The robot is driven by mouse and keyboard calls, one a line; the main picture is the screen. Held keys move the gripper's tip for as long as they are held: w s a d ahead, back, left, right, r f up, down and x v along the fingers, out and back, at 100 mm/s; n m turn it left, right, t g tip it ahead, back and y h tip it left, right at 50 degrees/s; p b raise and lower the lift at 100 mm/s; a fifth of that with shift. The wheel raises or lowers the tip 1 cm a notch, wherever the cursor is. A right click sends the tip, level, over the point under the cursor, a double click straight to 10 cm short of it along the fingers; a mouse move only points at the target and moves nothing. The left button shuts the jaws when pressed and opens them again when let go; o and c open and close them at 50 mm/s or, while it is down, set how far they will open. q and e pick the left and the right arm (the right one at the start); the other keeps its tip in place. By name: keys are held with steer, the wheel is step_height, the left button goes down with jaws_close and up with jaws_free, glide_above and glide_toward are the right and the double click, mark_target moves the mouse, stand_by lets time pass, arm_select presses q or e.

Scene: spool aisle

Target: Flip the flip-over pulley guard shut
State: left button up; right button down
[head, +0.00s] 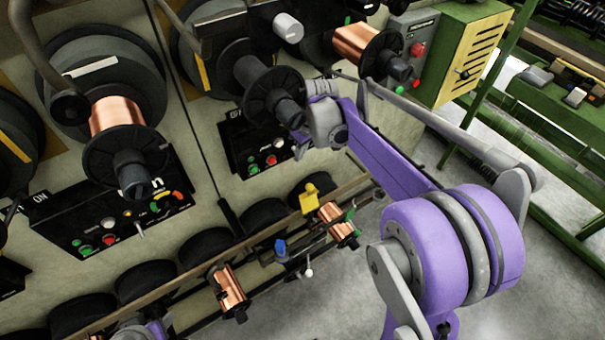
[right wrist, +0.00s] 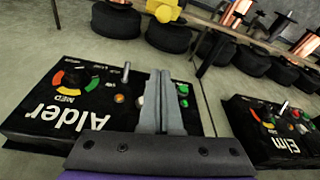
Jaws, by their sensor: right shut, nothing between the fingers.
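My right gripper (right wrist: 161,80) is shut and empty in the right wrist view. Its two grey fingers lie together in front of the black control panel marked Alder (right wrist: 75,110). In the head view, my right arm reaches in from the right, and its wrist is in front of the upper panel; the fingertips are hard to make out. A yellow hinged-looking piece (head: 310,198) stands on the lower rail and may be the pulley guard; I cannot tell for sure. It also shows at the top of the right wrist view (right wrist: 165,11), apart from the fingers. My left gripper's fingers are not seen.
Copper spools (head: 118,115) on dark hubs stick out of the machine face. A lower rail carries small copper spools (head: 230,287) and a blue piece (head: 281,249). The panel marked Elm (right wrist: 285,135) is at right. A green-yellow cabinet (head: 470,52) stands behind. Floor (head: 330,300) is bare.

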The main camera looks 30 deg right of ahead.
arm_select(q)
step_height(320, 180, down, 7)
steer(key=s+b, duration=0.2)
steer(key=b, duration=0.4)
arm_select(e)
step_height(320, 180, down, 9)
steer(key=s, duration=0.2)
steer(key=shift+d+f, duration=0.15)
steer(key=shift+d, duration=0.05)
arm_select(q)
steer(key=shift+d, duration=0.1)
arm_select(e)
steer(key=shift+s, duration=0.15)
steer(key=shift+s+t, duration=0.35)
steer(key=shift+t, duration=0.05)
